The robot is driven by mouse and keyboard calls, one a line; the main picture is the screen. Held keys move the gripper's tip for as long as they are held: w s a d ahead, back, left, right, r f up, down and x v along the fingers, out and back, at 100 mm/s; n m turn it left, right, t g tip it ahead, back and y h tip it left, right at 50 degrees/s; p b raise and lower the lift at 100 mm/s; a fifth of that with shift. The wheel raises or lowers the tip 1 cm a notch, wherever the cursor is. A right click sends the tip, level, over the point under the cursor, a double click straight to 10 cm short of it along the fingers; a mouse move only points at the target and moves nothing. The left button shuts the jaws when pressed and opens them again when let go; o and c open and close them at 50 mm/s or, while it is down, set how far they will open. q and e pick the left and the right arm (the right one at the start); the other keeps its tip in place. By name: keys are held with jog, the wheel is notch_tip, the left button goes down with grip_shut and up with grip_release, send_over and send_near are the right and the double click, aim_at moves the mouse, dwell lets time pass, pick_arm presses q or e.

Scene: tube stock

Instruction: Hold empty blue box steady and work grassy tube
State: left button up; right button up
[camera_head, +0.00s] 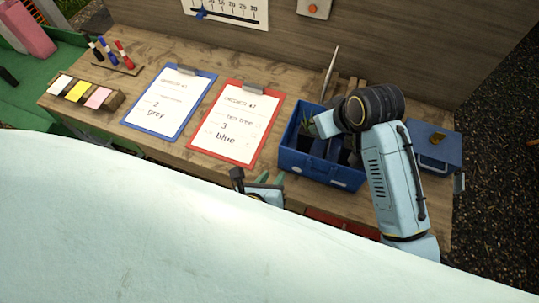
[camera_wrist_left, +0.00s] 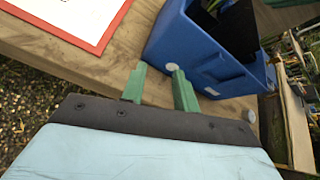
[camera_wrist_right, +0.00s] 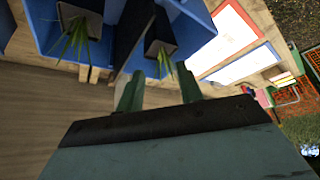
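A blue box (camera_head: 318,172) stands at the right part of the wooden bench. In the right wrist view, the blue box (camera_wrist_right: 188,13) holds two dark tubes with green grassy leaves, one at left (camera_wrist_right: 77,18) and one nearer the middle (camera_wrist_right: 160,32). My left gripper (camera_wrist_left: 160,88) is open and empty, just in front of the box's outer wall. In the head view, the left gripper (camera_head: 270,180) shows left of the box's front corner. My right gripper (camera_wrist_right: 158,92) is open beside the box, its fingers near the middle tube's leaf tips. My right arm hides part of the box.
A red clipboard (camera_head: 236,123) and a blue clipboard (camera_head: 169,102) lie left of the box. A blue device (camera_head: 434,148) with a small brown item sits at the right end. A wooden wall rises behind.

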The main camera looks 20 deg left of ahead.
aim_at(286, 129)
pick_arm(q)
notch_tip(286, 129, up, 8)
jog(key=w+a+m+t, duration=0.1)
jog(key=w+m+t, duration=0.1)
jog(key=m, duration=0.2)
jog(key=shift+y, duration=0.4)
jog(key=x, duration=1.3)
jog(key=shift+f, duration=0.3)
jog(key=shift+s, duration=0.1)
